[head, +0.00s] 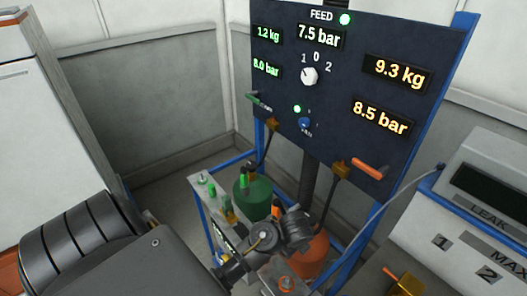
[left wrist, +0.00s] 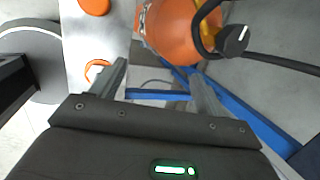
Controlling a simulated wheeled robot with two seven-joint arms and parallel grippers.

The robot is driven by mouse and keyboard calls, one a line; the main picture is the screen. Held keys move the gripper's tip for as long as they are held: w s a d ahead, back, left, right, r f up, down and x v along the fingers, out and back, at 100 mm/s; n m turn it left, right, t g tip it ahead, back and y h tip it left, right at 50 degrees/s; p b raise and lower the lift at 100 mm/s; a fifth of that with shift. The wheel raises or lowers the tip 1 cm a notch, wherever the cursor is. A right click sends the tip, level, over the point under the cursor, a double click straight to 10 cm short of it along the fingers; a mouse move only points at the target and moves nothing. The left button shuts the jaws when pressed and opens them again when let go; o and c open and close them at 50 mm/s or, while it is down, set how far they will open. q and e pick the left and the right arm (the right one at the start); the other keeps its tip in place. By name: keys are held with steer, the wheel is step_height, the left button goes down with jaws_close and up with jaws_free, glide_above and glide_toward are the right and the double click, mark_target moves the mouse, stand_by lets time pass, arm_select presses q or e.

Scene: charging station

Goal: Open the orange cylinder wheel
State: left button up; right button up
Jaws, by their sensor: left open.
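The orange cylinder (head: 311,256) stands low under the gauge panel in the head view, partly hidden behind my dark left arm. In the left wrist view its orange body (left wrist: 172,30) is at the top, beyond the fingertips. A black knob with a white mark (left wrist: 234,40) and a black hose lie beside it; I cannot tell whether this knob is the cylinder's wheel. My left gripper (left wrist: 159,68) is open, its two fingers apart with nothing between them. In the head view its fingers cannot be made out. My right gripper is not in view.
A dark gauge panel (head: 345,60) stands on a blue frame, with an orange handle (head: 370,169) and a green handle (head: 253,98). A green cylinder (head: 250,198) stands left of the orange one. A grey leak device (head: 480,220) is at right. Orange discs (left wrist: 97,70) sit on a pale plate.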

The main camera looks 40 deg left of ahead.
arm_select(q)
steer(key=s+n, duration=0.2)
steer(key=s, duration=0.1)
steer(key=s+f+n, duration=0.1)
steer(key=s+n, duration=0.1)
steer(key=s, duration=0.1)
steer(key=s+f+n, duration=0.1)
steer(key=s+n, duration=0.2)
steer(key=shift+s+d+f+h, duration=0.1)
steer(key=shift+d+f+h, duration=0.05)
steer(key=shift+d+h, duration=0.25)
steer(key=s+f+n+b, duration=0.2)
steer(key=s+f+n, duration=0.3)
steer(key=s+n, duration=0.1)
steer(key=shift+s+d+f+n+h, duration=0.2)
steer(key=shift+s+n+h, duration=0.1)
steer(key=shift+s+n, duration=0.1)
steer(key=s+r+n, duration=0.3)
steer(key=s+r, duration=0.2)
steer(key=r, duration=0.3)
step_height(320, 180, down, 31)
steer(key=s+g+b, duration=0.1)
steer(key=s+b, duration=0.2)
steer(key=b, duration=0.1)
steer(key=s+a+f+g+b, duration=0.1)
steer(key=s+a+f+b, duration=0.1)
steer(key=s+f, duration=1.3)
steer(key=shift+a+f, duration=0.65)
steer(key=shift+f, duration=0.2)
